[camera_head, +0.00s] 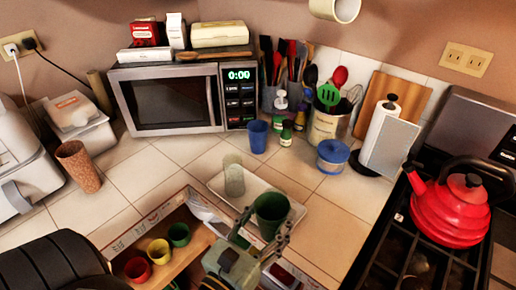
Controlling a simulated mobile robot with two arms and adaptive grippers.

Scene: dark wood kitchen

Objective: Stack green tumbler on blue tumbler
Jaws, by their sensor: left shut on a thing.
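My left gripper (263,232) is at the lower middle of the head view, shut on a dark green tumbler (271,208). The tumbler is upright, mouth up, with a finger on each side of it. It shows in front of the white tray; its height above the counter is hard to tell. The blue tumbler (257,136) stands upright on the tiled counter in front of the microwave's right end, farther back and apart from the green one. My right gripper is not in view.
A clear glass (234,180) stands on the white tray (216,182), between the tumblers. Bottles (286,134) and a utensil crock (325,124) stand right of the blue tumbler. An open drawer at lower left holds red, yellow (159,251) and green cups. A red kettle (451,210) sits on the stove.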

